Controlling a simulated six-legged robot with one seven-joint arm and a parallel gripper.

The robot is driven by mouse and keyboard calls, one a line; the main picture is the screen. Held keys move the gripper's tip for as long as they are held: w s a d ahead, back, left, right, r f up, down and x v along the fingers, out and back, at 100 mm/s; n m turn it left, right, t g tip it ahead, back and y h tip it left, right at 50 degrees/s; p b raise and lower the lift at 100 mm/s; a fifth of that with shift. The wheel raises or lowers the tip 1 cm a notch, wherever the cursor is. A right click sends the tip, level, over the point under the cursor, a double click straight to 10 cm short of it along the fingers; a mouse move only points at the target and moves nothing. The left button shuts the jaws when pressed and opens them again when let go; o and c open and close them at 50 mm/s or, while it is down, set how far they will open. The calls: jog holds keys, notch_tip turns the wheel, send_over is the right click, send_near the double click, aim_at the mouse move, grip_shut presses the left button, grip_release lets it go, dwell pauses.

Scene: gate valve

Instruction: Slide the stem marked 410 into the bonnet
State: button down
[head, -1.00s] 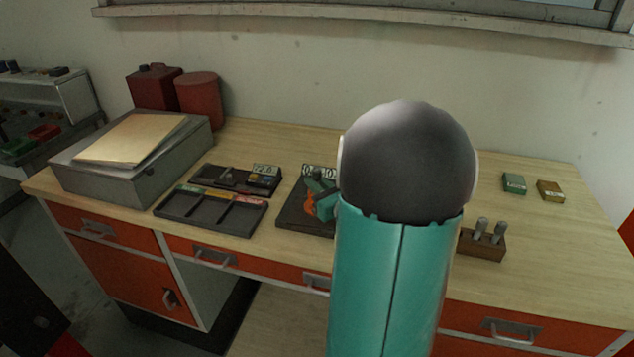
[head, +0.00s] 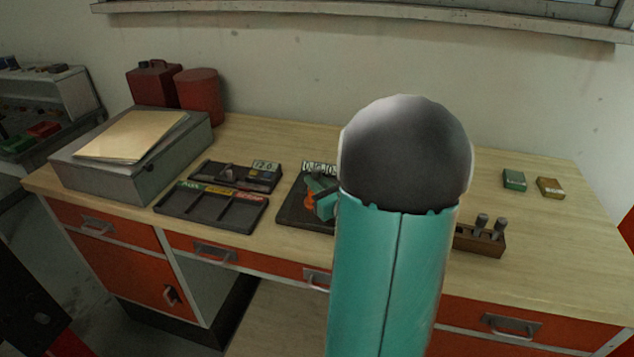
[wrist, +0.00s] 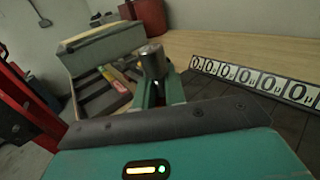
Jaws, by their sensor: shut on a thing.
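My gripper (wrist: 158,92) is shut on a grey metal stem (wrist: 153,60), which stands up between the fingers in the wrist view. No marking can be read on it. In the head view part of my teal gripper (head: 324,194) shows over the dark plate (head: 292,213), beside an orange part (head: 308,201) that may be the bonnet. My arm hides most of that area, so whether the stem touches the orange part cannot be told.
A wooden block (head: 478,244) with two grey stems upright stands right of my arm. A dark sorting tray (head: 212,210) and a gauge tray (head: 236,176) lie left. A grey case (head: 130,165) and red containers (head: 199,97) stand behind. Small green (head: 514,180) and yellow (head: 550,188) boxes lie right.

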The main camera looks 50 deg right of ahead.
jog(key=shift+f, duration=0.1)
jog(key=c, duration=1.4)
grip_release()
jog(key=shift+f, duration=0.1)
